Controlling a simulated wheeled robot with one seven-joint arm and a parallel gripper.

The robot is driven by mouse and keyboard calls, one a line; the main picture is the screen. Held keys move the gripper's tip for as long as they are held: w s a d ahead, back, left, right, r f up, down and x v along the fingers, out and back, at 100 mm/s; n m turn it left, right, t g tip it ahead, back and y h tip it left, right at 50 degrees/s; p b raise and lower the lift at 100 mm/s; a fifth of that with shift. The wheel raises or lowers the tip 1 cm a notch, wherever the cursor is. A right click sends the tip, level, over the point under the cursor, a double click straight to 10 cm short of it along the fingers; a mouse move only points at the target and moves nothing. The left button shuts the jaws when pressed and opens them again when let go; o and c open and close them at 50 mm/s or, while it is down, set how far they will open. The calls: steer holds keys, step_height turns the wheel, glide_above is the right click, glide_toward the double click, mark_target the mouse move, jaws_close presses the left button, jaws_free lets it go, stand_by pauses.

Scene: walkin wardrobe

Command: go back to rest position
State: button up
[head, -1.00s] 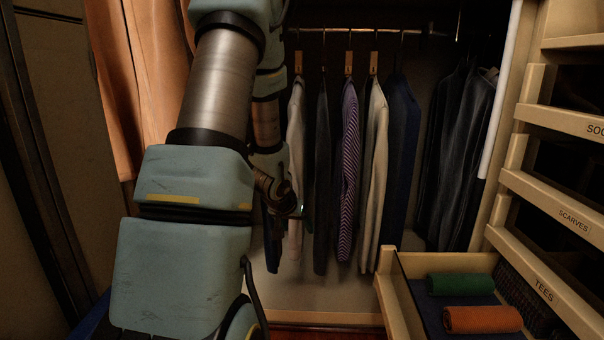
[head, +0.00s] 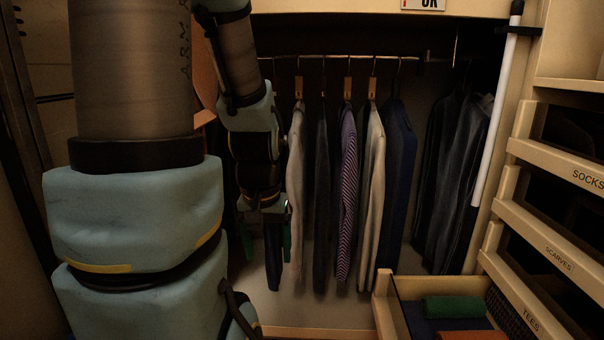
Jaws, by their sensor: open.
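My arm fills the left side of the head view, and its forearm hangs down in front of the wardrobe. My gripper (head: 267,240) points downward at the left end of the row of hanging clothes. A dark garment (head: 273,262) shows behind and between the fingers. I cannot tell the distance between them.
Several garments, including a purple striped shirt (head: 347,200), hang from a rail (head: 310,57). An open drawer (head: 383,305) at lower right holds a green roll (head: 452,307) and an orange roll (head: 462,337). Labelled drawers (head: 560,165) stand at right.

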step_height(320, 180, up, 30)
steer(key=p, duration=2.8)
